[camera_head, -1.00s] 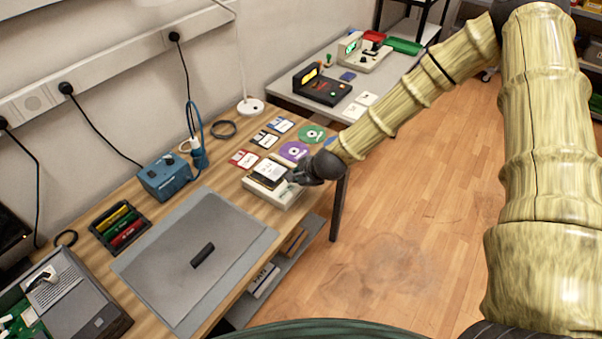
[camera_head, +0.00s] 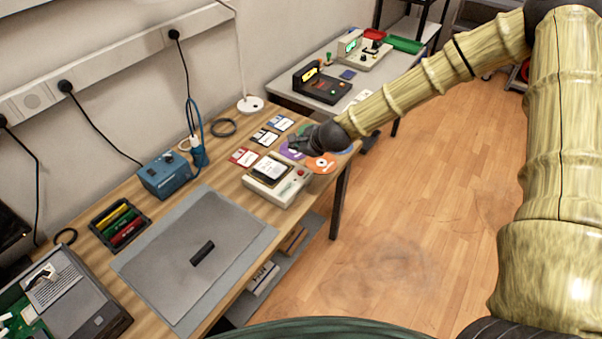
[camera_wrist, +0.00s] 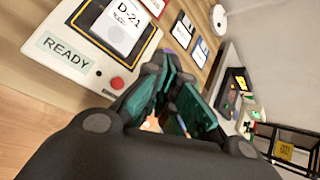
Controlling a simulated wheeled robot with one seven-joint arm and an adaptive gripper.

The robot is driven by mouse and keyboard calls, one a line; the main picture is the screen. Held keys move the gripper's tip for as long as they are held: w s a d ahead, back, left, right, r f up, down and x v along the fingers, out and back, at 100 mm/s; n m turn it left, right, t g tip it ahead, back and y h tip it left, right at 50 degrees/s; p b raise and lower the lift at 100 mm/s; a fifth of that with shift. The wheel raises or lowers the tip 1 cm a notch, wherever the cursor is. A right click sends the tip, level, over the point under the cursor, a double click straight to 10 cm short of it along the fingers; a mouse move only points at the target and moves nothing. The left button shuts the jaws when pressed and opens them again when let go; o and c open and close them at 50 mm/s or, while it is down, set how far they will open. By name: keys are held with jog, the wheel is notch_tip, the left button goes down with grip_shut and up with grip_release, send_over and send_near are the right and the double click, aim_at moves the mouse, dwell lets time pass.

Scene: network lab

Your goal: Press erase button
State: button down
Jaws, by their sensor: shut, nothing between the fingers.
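The beige eraser box (camera_head: 284,192) stands on the wooden bench with a white-labelled drive (camera_head: 269,171) on top. Its red button (camera_head: 300,172) is on the right part of the top. In the wrist view the box (camera_wrist: 58,28) shows a "READY" panel (camera_wrist: 66,51), the drive (camera_wrist: 120,22) reading "D-21", and the red button (camera_wrist: 117,83). My gripper (camera_head: 296,145) is shut and empty, apart from the box, beyond it and over the discs. In the wrist view the fingers (camera_wrist: 172,82) are to the right of the button.
An orange disc (camera_head: 322,163) and partly hidden discs lie near my gripper. Floppy disks (camera_head: 265,137) lie behind the box. A grey mat (camera_head: 200,245) is to the left. A second table (camera_head: 330,62) with devices stands behind. The floor right of the bench is open.

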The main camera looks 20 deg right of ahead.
aim_at(298, 173)
jog(key=shift+f+b, duration=2.7)
jog(key=shift+f, duration=1.4)
jog(key=shift+f, duration=0.1)
jog(key=shift+f+b, duration=0.3)
jog(key=shift+b, duration=0.1)
jog(key=shift+f+b, duration=0.35)
jog(key=shift+r, duration=0.1)
jog(key=shift+r+p, duration=0.45)
jog(key=shift+r, duration=0.25)
jog(key=shift+r+p, duration=1.55)
jog(key=shift+r, duration=0.95)
